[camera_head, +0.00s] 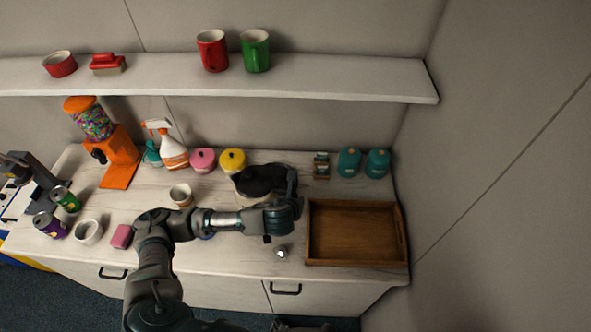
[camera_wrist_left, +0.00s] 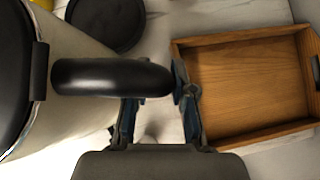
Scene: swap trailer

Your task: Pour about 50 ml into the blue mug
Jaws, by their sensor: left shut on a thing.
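My left gripper (camera_wrist_left: 160,85) is shut on the black handle (camera_wrist_left: 110,77) of a pale kettle or pitcher (camera_wrist_left: 65,90) with a black top. In the head view, my left arm comes from the lower left, and the left gripper (camera_head: 291,203) is at the vessel's dark handle, near the black top (camera_head: 260,180). Much of the vessel's body is hidden there. A small patch of blue (camera_head: 207,237) shows under my forearm; it may be the blue mug, mostly hidden. Whether anything is inside cannot be seen.
A wooden tray (camera_head: 309,232) lies right of the gripper. A small shiny thing (camera_head: 281,252) is near the front edge. A shelf (camera_head: 330,87) holds red and green mugs.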

